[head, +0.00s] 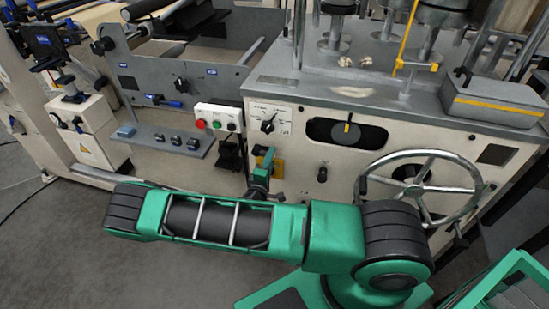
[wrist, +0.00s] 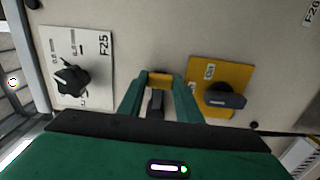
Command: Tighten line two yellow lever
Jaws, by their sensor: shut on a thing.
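A small lever with a yellow part (wrist: 160,79) and a dark stem sits between the two green fingers of my gripper (wrist: 158,86) in the wrist view. My gripper is shut on it, close to the cream machine front. To its right is a yellow plate (wrist: 243,80) with a black knob (wrist: 222,97), apart from my fingers.
A white dial plate with a black knob (wrist: 70,80) is left of my gripper in the wrist view. A red and green button box (head: 217,117), a grey shelf (head: 150,140) and a large handwheel (head: 425,156) flank the arm. The floor (head: 60,235) at left is clear.

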